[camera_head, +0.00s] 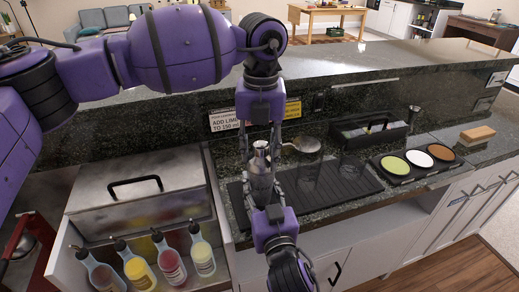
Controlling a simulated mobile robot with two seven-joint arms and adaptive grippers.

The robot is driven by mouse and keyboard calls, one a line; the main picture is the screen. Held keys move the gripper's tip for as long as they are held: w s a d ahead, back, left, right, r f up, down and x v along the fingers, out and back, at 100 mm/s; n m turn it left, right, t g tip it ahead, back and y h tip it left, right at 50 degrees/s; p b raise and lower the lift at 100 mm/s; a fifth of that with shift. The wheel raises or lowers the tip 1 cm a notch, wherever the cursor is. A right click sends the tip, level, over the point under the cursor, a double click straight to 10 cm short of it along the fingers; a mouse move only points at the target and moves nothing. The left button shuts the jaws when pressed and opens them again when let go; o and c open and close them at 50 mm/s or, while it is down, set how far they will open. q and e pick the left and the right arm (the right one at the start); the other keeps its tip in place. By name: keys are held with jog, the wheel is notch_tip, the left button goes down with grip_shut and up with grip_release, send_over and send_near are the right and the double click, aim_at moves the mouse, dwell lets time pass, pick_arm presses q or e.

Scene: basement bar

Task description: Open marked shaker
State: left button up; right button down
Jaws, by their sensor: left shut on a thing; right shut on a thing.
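A silver metal shaker (260,180) stands upright on the black ribbed mat (345,193) on the counter, between my two grippers. My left gripper (261,143) comes down from above and is shut on the top of the shaker, around its cap. My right gripper (263,192) comes up from the front and is shut on the shaker's body, lower down. The fingers hide parts of the shaker. The top appears still seated on the body. I cannot make out a mark on it.
Clear glasses (309,178) and a round metal strainer (305,144) stand just right of the shaker. A black caddy (345,135) and a tray of coloured rimmers (415,160) lie farther right. Signs (223,121) lean behind. Squeeze bottles (138,270) and a metal bin (140,195) are left.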

aim_at(260, 144)
jog(key=shift+f, duration=0.1)
dwell(0.3)
pick_arm(q)
jog(key=shift+r, duration=1.1)
jog(key=shift+r, duration=0.1)
jog(key=shift+d+r, duration=0.1)
jog(key=shift+r, duration=1.8)
pick_arm(e)
jog(key=c, duration=0.9)
grip_release()
